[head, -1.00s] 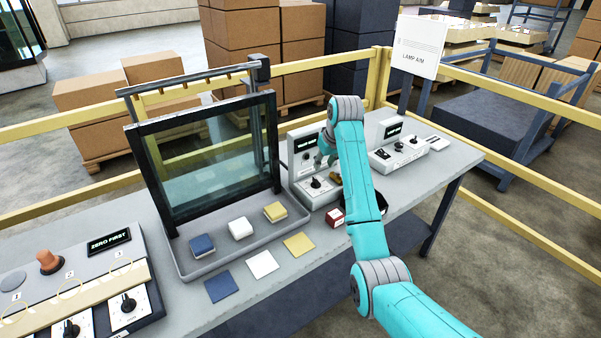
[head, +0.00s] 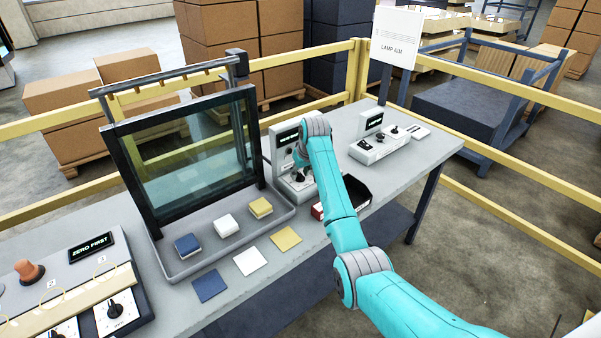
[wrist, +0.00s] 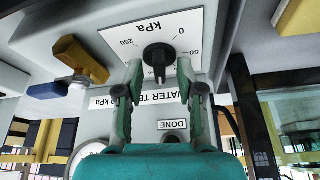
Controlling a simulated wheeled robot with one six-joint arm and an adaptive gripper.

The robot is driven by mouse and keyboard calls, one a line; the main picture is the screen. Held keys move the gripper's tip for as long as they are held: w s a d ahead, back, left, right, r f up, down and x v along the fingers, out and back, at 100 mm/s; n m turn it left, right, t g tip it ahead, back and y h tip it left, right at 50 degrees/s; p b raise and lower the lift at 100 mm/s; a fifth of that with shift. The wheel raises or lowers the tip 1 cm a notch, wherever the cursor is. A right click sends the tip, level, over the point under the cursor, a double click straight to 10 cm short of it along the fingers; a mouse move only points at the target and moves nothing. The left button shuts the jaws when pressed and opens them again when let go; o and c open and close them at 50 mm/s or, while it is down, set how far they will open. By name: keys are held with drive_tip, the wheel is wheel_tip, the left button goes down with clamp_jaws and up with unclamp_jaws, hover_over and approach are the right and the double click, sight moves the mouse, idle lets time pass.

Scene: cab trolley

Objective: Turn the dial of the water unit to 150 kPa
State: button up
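The water unit (head: 283,140) is a pale upright panel with a small dark display, standing on the bench right of the glass frame. Its black dial (wrist: 158,55) shows in the wrist view on a white kPa scale (wrist: 190,28), seen upside down, with 0, 50 and 250 readable. The 150 mark is hidden or unreadable. My gripper (wrist: 160,66) is open, one green finger on each side of the dial, with a gap showing on both sides. In the head view my arm covers part of the unit and the fingers are hard to make out.
A yellow handle (wrist: 82,58) and a blue handle (wrist: 47,90) are beside the scale. A label reading DONE (wrist: 172,125) is below the dial. A black tray (head: 352,190) and another control unit (head: 385,143) stand to the right on the bench.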

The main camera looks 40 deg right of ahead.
clamp_jaws()
drive_tip(key=shift+m+g+h, duration=0.3)
drive_tip(key=shift+m+h, duration=0.2)
drive_tip(key=shift+m, duration=1)
unclamp_jaws()
drive_tip(key=shift+r, duration=0.1)
